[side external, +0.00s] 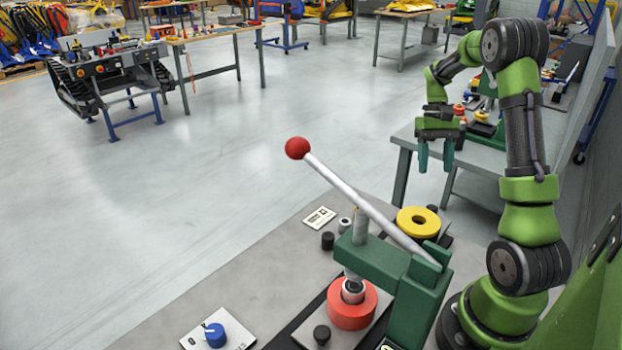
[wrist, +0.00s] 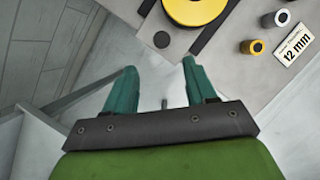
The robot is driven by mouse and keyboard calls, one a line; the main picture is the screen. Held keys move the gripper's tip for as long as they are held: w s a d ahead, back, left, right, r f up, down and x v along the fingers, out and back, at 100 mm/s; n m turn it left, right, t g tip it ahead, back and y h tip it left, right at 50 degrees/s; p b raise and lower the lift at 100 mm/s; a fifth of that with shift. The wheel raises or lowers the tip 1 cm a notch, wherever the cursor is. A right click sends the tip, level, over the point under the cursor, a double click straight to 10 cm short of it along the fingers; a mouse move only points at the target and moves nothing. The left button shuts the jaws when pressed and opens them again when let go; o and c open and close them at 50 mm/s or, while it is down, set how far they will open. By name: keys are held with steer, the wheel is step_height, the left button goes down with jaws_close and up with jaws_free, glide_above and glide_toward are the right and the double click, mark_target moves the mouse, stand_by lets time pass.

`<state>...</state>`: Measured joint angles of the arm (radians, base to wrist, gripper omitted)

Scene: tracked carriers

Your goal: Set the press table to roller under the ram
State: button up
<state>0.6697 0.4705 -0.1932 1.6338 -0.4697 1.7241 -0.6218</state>
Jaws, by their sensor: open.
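The green press (side external: 405,290) stands on the bench with a long silver lever (side external: 355,198) raised toward a red ball knob (side external: 297,148). Its ram (side external: 353,285) is over a red ring-shaped roller (side external: 350,308). A yellow ring (side external: 418,221) lies behind the press; a yellow disc (wrist: 195,8) on a grey plate (wrist: 160,20) with a black knob (wrist: 161,40) shows in the wrist view. My gripper (side external: 435,165) is open and empty, above and beyond the press; its fingers show in the wrist view (wrist: 159,66).
A blue knob (side external: 215,335) on a white plate is at the bench front. A card (side external: 319,217) and a black cylinder (side external: 327,240) lie left of the press. A card marked 12 mm (wrist: 292,45) is near a small yellow bushing (wrist: 252,47). The raised lever crosses above the bench.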

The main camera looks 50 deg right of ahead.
steer(key=v, duration=0.7)
steer(key=w+a+r+n+t+h, duration=0.1)
steer(key=a+t, duration=0.2)
steer(key=a, duration=0.5)
steer(key=w+a+t+h, duration=0.1)
steer(key=a+t+h, duration=0.1)
steer(key=a, duration=0.6)
steer(key=s+a+r+n+t+y, duration=0.1)
steer(key=s+a+n+t, duration=0.1)
steer(key=a, duration=0.6)
steer(key=s+a+r+n+t, duration=0.2)
steer(key=s+a+t, duration=0.1)
steer(key=a, duration=0.5)
steer(key=shift+s+a+r+y, duration=0.2)
steer(key=shift+r+y, duration=0.1)
steer(key=shift+y, duration=0.1)
steer(key=shift+o, duration=0.2)
